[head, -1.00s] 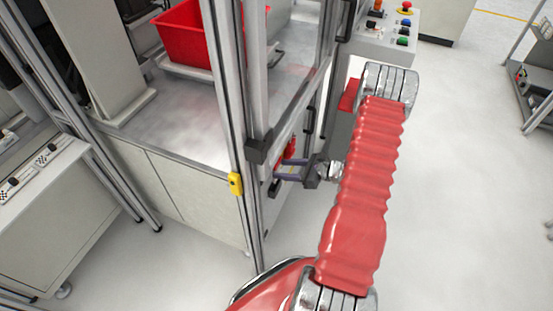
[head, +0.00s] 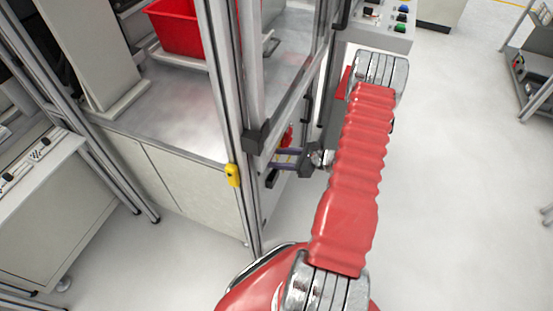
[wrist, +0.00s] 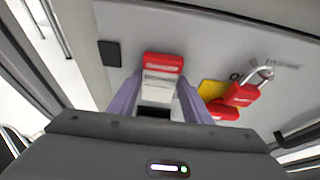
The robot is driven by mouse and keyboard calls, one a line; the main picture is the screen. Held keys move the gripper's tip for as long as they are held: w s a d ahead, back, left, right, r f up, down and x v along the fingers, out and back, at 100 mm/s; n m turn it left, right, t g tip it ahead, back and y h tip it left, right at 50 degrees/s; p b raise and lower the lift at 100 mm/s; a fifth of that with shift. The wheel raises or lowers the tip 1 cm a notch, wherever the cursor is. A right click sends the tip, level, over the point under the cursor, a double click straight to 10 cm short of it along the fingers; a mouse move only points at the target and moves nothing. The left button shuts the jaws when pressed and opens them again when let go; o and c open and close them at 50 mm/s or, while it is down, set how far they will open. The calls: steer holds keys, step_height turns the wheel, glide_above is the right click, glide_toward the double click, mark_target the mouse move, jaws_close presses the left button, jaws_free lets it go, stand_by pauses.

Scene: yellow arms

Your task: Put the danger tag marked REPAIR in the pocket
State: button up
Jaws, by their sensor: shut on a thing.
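My gripper (wrist: 157,88) has its two purple fingers on either side of a red and white tag (wrist: 161,78) in the wrist view, and it is shut on it. The tag has a red top band and a white part with dark print too small to read. In the head view my gripper (head: 277,160) reaches left toward the machine's side, behind the frame post, and the tag cannot be made out. I cannot tell any pocket for certain; a dark patch (wrist: 154,111) shows below the tag between the fingers.
A red padlock (wrist: 242,93) with a silver shackle hangs right of the fingers on a grey panel, with more red and a yellow piece (wrist: 211,90) beside it. A black block (wrist: 110,53) is at left. The aluminium post (head: 231,130) stands close to my gripper.

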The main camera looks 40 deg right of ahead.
step_height(320, 180, down, 9)
stand_by(1.8)
steer(key=o, duration=1.2)
steer(key=shift+c, duration=0.2)
